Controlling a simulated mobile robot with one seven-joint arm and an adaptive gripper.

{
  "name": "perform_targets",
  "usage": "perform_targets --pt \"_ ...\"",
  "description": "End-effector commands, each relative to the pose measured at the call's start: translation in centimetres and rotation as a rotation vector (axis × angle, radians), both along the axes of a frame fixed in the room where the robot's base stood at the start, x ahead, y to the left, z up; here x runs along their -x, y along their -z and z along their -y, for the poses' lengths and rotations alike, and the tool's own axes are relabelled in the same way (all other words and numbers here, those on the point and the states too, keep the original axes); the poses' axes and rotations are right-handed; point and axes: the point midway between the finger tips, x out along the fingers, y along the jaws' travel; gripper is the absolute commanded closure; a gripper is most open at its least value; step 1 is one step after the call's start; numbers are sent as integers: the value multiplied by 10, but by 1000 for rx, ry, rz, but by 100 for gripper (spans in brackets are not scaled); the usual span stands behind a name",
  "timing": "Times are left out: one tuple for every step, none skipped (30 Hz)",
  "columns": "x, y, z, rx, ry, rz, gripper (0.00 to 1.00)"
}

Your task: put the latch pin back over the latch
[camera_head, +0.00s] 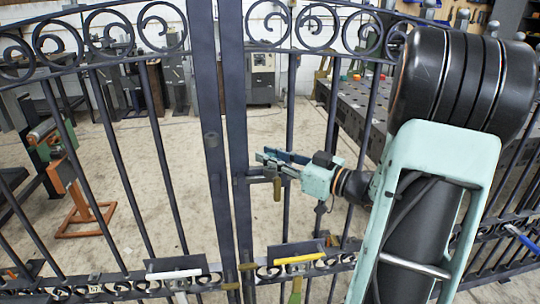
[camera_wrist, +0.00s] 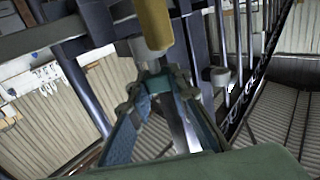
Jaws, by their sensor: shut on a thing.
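The dark metal gate has two leaves that meet at two upright bars (camera_head: 235,150). My gripper (camera_head: 268,164) is at the right upright bar, with its blue fingers pointing left. A brass-coloured cylindrical grip (camera_head: 277,188), apparently on the latch pin, hangs just below the fingers by the dark latch bar (camera_head: 255,179). In the wrist view the grip (camera_wrist: 155,22) shows just beyond the fingertips (camera_wrist: 158,85). The fingers close on the grey part at its end. The exact contact is partly hidden. Whether the pin is over the latch cannot be told.
Lower down are a white-handled plate (camera_head: 175,273) and a yellow-handled plate (camera_head: 298,258). An orange stand (camera_head: 80,195) and a grey cabinet (camera_head: 260,75) are behind the gate, with open floor between.

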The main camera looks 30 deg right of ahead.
Motion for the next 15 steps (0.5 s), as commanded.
perform_targets --pt "0 1 0 0 0 1 100" --pt "0 1 0 0 0 1 100" --pt "0 2 0 0 0 1 100" --pt "0 2 0 0 0 1 100" --pt "0 3 0 0 0 1 100" --pt "0 4 0 0 0 1 100" --pt "0 4 0 0 0 1 100" --pt "0 4 0 0 0 1 100" --pt "0 5 0 0 0 1 100" --pt "0 5 0 0 0 1 100" --pt "0 6 0 0 0 1 100" --pt "0 7 0 0 0 1 100" --pt "0 7 0 0 0 1 100" --pt "0 7 0 0 0 0 81" --pt "0 7 0 0 0 0 77"
